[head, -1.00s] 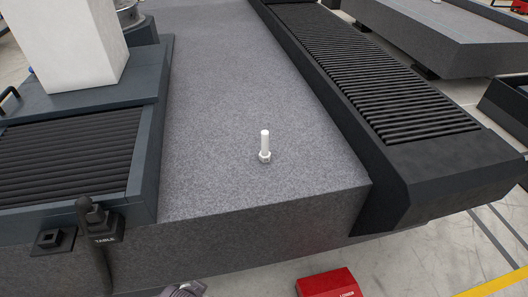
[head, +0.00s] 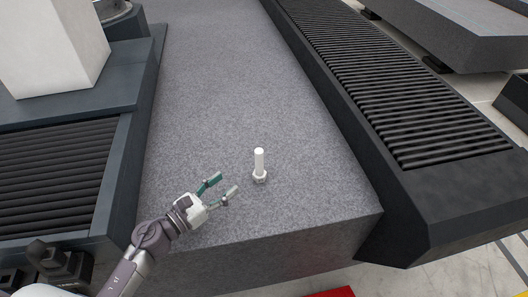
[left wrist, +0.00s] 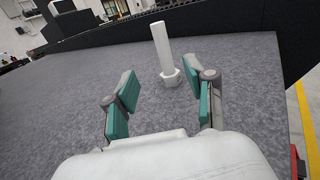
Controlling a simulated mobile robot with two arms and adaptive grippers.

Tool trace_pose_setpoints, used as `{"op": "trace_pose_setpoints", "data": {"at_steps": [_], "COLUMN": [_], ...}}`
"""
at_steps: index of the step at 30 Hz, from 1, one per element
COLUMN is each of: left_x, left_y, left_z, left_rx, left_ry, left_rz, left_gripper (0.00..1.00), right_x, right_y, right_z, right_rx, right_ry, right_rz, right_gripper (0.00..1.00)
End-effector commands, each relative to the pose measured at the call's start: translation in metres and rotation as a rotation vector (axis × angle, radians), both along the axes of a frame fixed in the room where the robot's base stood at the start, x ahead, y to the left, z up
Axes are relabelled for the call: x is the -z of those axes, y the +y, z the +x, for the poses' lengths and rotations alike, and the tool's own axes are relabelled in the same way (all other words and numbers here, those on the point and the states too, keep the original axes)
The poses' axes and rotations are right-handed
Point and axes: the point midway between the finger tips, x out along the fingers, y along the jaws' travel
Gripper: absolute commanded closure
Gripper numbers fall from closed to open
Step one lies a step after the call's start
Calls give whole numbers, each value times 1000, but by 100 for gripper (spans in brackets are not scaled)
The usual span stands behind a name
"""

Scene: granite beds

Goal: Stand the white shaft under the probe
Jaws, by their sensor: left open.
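The white shaft (head: 259,161) stands upright on the granite bed (head: 205,100), its wider hex-like end down, near the bed's front edge. It also shows in the left wrist view (left wrist: 162,52), beyond the fingers and roughly between them, a little to the right. My left gripper (head: 221,186) is open and empty, to the left of the shaft and slightly nearer the front edge, apart from it. Its green finger pads also show in the left wrist view (left wrist: 166,98). I cannot make out the probe in these frames. My right gripper is not in view.
A dark ribbed bellows cover (head: 390,90) runs along the bed's right side. Another bellows section (head: 60,165) and a white block (head: 55,45) stand on the left. The granite around and behind the shaft is clear.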

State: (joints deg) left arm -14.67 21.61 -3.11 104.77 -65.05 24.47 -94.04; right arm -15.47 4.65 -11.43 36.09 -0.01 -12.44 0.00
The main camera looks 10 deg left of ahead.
Motion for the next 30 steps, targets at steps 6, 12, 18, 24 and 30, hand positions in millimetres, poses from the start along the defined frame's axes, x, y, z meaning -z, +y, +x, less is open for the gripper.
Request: {"op": "trace_pose_setpoints", "data": {"at_steps": [6, 12, 18, 24, 30], "left_x": [-2, 1, 2, 4, 6], "left_y": [-19, -39, -49, -59, -72], "left_z": [24, 56, 70, 92, 113], "left_rx": [20, 17, 17, 17, 18], "left_ry": [-12, -10, -9, -11, -9], "left_rz": [24, 21, 22, 19, 20], "left_gripper": [45, 45, 45, 45, 45], "right_x": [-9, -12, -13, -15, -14], "right_y": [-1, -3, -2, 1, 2], "right_z": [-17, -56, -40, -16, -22], "right_rx": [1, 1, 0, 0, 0], "right_ry": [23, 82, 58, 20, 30], "right_rz": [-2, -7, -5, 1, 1], "right_gripper": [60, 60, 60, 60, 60]}}
